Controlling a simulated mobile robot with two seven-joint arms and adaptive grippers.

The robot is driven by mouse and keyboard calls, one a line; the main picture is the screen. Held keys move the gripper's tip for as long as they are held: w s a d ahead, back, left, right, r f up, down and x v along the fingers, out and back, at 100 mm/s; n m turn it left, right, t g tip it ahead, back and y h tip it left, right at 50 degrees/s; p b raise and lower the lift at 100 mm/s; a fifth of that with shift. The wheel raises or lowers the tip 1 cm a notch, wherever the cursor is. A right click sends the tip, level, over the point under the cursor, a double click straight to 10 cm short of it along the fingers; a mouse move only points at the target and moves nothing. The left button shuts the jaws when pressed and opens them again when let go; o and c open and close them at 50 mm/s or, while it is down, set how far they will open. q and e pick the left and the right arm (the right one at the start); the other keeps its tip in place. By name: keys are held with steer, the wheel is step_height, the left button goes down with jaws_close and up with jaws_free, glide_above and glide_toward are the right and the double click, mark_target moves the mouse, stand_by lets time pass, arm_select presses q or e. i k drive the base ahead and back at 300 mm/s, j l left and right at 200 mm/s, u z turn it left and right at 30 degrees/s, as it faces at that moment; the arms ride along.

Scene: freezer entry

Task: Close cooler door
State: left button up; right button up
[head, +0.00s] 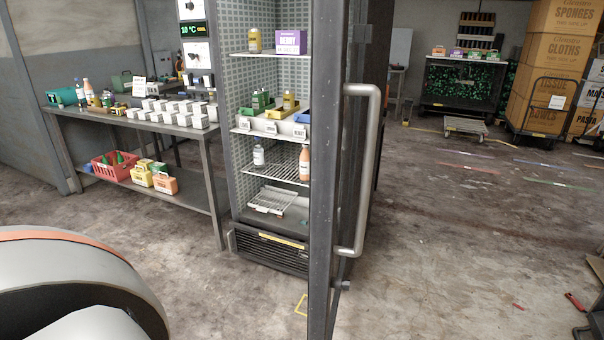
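The cooler (233,170) stands open in the middle of the head view, its shelves exposed. Its door (322,170) is swung out toward me and shows nearly edge-on as a tall dark frame. A long grey bar handle (375,170) sits on the right face of the door. Bottles, small boxes and a purple box (291,42) stand on the cooler's shelves. Neither of my grippers shows in the head view. A rounded white and orange shape at the lower left is probably part of my own body.
A metal table (205,150) with white cartons and a red basket (115,165) stands left of the cooler. Stacked cardboard boxes (550,60) and carts stand at the back right. The concrete floor (440,240) right of the door is mostly clear.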

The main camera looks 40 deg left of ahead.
mark_target(341, 31)
steer(key=i+l+u, duration=0.15)
steer(key=u, duration=0.25)
steer(key=i+l+u, duration=0.15)
steer(key=u, duration=0.2)
steer(key=i+l+u, duration=0.1)
steer(key=l+u, duration=0.15)
steer(key=u, duration=0.15)
